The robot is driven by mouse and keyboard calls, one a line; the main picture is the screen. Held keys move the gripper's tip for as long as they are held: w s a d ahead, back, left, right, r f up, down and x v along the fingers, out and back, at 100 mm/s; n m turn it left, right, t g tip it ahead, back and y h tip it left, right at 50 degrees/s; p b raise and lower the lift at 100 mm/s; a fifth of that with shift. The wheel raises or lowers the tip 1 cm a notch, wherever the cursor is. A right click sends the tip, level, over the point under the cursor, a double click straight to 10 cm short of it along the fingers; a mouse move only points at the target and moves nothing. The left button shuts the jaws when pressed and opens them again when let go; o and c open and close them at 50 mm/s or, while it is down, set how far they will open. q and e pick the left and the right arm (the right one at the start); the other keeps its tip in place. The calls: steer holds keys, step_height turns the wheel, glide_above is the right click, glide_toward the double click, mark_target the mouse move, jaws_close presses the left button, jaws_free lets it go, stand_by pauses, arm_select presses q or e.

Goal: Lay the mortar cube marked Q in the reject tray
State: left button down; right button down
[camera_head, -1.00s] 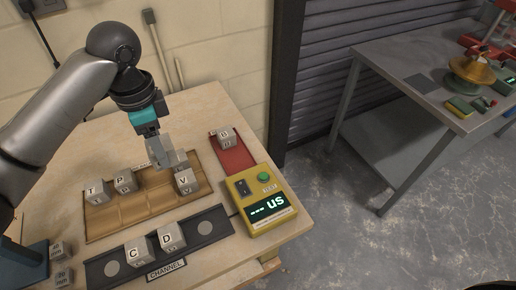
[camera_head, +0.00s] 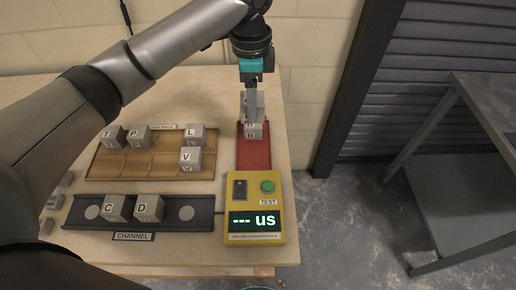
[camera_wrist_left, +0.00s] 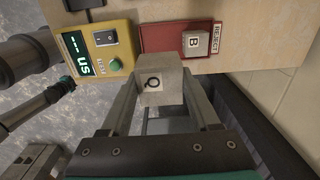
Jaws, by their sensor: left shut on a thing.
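My left gripper (camera_head: 252,112) hangs over the red reject tray (camera_head: 254,160) in the head view. In the head view the finger partly hides this cube. The tray also shows in the left wrist view (camera_wrist_left: 160,38), beyond the held cube. A cube marked B (camera_wrist_left: 196,43) sits in it near the REJECT label; it shows under the gripper in the head view (camera_head: 254,131).
A wooden rack (camera_head: 110,172) holds cubes T, P, L and V. A dark channel tray (camera_head: 180,226) holds cubes C and D. A yellow tester (camera_head: 256,235) reading "--- us" stands directly in front of the reject tray. A wall is behind the table.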

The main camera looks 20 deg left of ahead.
arm_select(q)
step_height(320, 180, down, 11)
steer(key=shift+f+b, duration=0.2)
steer(key=shift+b, duration=0.75)
step_height(320, 180, down, 4)
steer(key=shift+f+b, duration=0.25)
steer(key=shift+b, duration=0.25)
steer(key=shift+f, duration=0.1)
steer(key=shift+c, duration=0.6)
jaws_free()
step_height(320, 180, up, 12)
steer(key=shift+r+p, duration=0.1)
steer(key=shift+p, duration=1.15)
